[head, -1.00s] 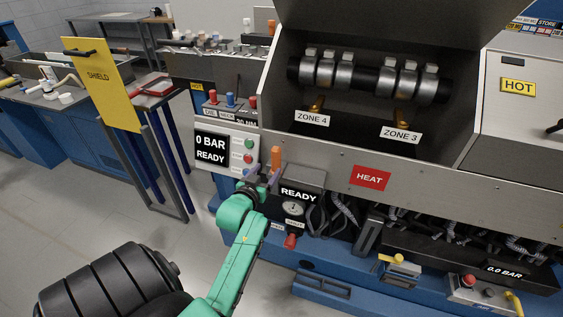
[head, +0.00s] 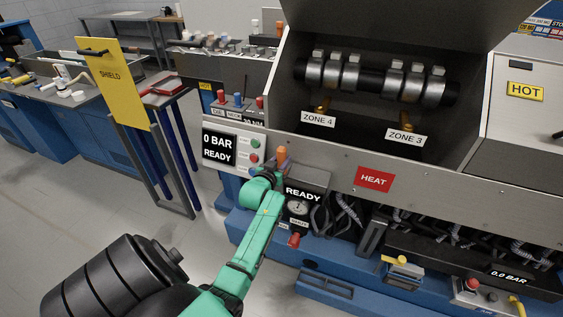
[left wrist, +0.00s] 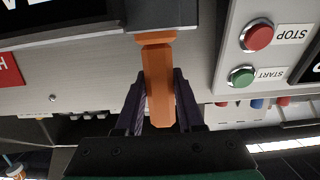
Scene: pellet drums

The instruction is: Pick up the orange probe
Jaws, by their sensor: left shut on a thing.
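The orange probe (left wrist: 158,75) stands between the two dark fingers of my left gripper (left wrist: 160,100) in the left wrist view. The fingers are shut on it, one on each side. In the head view only the probe's upper part (head: 282,154) shows above my left gripper (head: 275,172), beside the box marked READY. My wrist hides its lower part there. I cannot tell whether the probe still touches its holder. My right gripper is in neither view.
The READY gauge box (head: 303,196) is just right of my left gripper. The start and stop button panel (head: 254,150) is close on the left. A red HEAT plate (head: 375,179) is on the machine front. A yellow shield (head: 112,84) stands at left.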

